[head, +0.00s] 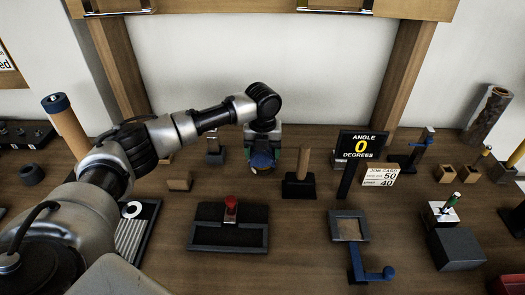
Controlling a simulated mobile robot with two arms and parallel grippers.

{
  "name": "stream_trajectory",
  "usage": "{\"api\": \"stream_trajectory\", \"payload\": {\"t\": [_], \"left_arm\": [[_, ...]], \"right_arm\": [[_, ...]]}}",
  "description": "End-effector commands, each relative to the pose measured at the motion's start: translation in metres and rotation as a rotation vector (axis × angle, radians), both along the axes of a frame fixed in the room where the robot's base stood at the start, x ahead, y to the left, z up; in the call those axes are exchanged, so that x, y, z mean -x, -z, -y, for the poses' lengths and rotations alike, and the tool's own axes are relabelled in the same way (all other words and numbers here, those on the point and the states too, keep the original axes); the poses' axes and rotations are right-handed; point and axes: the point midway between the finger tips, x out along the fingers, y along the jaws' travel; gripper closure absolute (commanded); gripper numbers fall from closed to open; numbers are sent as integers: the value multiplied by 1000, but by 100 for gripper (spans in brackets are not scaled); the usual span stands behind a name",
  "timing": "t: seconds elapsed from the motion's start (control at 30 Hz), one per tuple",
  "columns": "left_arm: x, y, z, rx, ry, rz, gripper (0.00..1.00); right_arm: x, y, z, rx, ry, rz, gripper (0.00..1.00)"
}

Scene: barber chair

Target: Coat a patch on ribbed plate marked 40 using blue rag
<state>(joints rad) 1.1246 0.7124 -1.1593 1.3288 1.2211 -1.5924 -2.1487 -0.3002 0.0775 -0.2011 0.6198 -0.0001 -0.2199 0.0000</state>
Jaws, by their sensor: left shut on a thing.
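My left gripper (262,148) is over the back middle of the bench, pointing down, its fingers mostly hidden by the wrist. It is shut on a small blue thing, which looks like the blue rag (262,160), low near the bench top; I cannot tell whether it touches the wood. A ribbed plate (130,236) with pale ridges lies in a dark frame at the left, partly covered by my left arm. No number on it can be read. My right gripper is not in view.
A black sign (361,146) reads "ANGLE 0 DEGREES", beside a job card (381,178) showing 50 and 40. A black tray (229,228) with a red handle sits front centre. A square frame with a blue crank (371,273) and a grey block (457,249) stand right. Bare wood lies between them.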

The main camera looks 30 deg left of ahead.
Motion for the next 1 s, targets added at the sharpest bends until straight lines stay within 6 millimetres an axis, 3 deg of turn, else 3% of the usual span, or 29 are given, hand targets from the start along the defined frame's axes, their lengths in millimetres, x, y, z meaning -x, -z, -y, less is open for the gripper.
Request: {"api": "stream_trajectory", "payload": {"t": [1.0], "left_arm": [[0,9,0,0,0,0,47]], "right_arm": [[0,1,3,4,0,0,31]]}}
